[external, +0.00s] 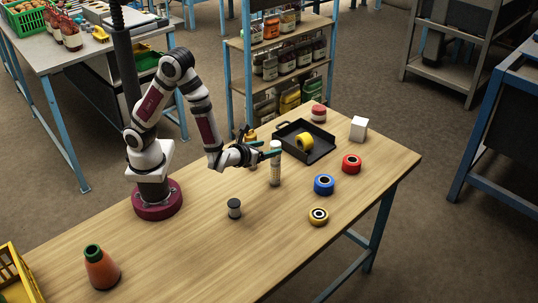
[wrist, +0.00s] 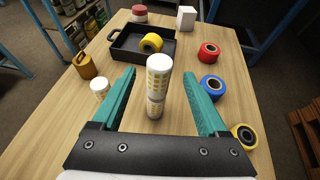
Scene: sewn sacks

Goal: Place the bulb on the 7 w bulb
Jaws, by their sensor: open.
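The stack also shows in the external view (external: 275,173). The wattage print is too small to read, so I cannot tell which is the 7 w bulb. My gripper (wrist: 160,70) is open, with teal fingers on either side of the stack and visible gaps to it. It also shows in the external view (external: 267,151). A similar short white cylinder (wrist: 100,88) stands left of the left finger.
A black tray (external: 321,155) holding a yellow roll (external: 304,142) lies behind the stack. Red (external: 351,164), blue (external: 324,184) and yellow (external: 318,216) rolls stand to the right. An amber bottle (wrist: 85,64) is left.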

